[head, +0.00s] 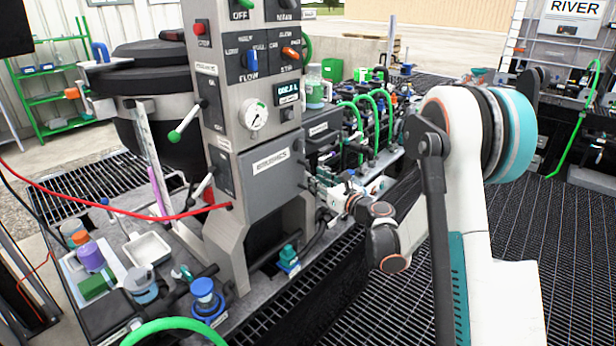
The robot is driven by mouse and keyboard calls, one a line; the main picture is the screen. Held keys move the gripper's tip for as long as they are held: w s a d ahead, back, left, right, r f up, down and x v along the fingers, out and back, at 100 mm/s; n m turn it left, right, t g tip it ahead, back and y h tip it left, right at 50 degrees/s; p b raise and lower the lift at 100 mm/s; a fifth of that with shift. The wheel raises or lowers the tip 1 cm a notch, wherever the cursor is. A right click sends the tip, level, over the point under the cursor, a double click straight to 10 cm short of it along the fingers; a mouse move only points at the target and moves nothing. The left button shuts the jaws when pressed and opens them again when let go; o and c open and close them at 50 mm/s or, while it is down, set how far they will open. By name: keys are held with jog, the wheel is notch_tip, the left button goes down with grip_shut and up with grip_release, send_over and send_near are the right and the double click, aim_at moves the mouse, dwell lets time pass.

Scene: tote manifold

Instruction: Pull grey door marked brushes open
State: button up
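The grey door (258,192) is on the lower front of the grey upright panel, with a white label near its top edge. The label's small lettering appears to read "BRUSHES". The door looks shut, or nearly so. My arm reaches in from the right, and my gripper (322,188) is close to the right edge of the door, at about mid-height. The fingers are small and dark against the clutter behind them. I cannot tell whether they touch the door or its handle, or whether they are open or shut.
A gauge (253,117) and switches sit above the door. A lever with a green knob (174,136) sticks out left. Green hoses (372,110) and fittings crowd behind my gripper. A blue-capped jar (207,300) and white tray (147,250) stand front left. Grating floor (560,240) lies right.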

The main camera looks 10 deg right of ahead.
jog(key=shift+b+x, duration=0.4)
jog(key=shift+x, duration=1.95)
grip_shut()
